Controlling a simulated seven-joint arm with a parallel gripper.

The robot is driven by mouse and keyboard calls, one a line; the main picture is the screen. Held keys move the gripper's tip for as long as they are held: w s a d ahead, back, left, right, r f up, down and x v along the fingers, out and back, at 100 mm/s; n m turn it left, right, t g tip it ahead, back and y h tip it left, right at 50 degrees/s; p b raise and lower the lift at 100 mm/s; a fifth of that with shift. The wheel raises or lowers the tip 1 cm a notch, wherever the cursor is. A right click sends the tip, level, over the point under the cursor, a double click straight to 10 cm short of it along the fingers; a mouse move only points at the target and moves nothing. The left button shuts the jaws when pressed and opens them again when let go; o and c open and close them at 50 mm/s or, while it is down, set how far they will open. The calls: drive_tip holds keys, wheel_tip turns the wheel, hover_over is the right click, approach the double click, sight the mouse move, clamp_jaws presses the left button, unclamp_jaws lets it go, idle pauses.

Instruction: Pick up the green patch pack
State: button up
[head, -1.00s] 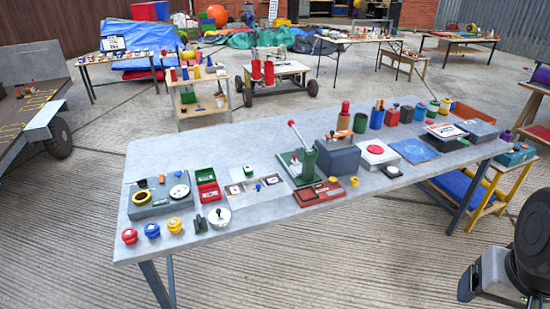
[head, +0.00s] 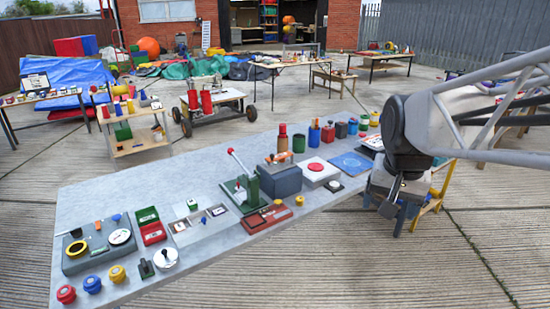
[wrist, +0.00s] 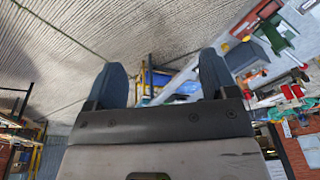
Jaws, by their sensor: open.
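A small green pack (head: 147,215) lies on the left part of the grey table (head: 110,190), against a red box part (head: 153,233). I cannot tell whether the two are one open case or separate packs. A smaller green-edged item (head: 192,205) lies to its right; its kind is unclear. My gripper (head: 388,207) hangs by the table's right front edge, far to the right of the green pack. In the wrist view my gripper (wrist: 162,78) has its two dark fingers apart with nothing held between them.
A green lever press (head: 242,185), a grey block (head: 280,178) and a white box with a red disc (head: 316,172) stand between my gripper and the green pack. Red, blue and yellow pots (head: 92,284) line the front left. Bare table lies behind the left items.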

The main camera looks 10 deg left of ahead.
drive_tip(key=w+a+f+m+g, duration=0.1)
drive_tip(key=w+a+f+m, duration=0.15)
drive_tip(key=w+a, duration=2)
drive_tip(key=m+g, duration=0.1)
drive_tip(key=m, duration=0.4)
hover_over(192, 202)
wheel_tip(192, 202, down, 27)
drive_tip(key=shift+w+d+f, duration=0.1)
drive_tip(key=shift+d, duration=0.05)
drive_tip(key=shift+a+f, duration=0.2)
drive_tip(key=shift+a, duration=0.05)
drive_tip(key=shift+f, duration=0.1)
drive_tip(key=shift+f, duration=1.2)
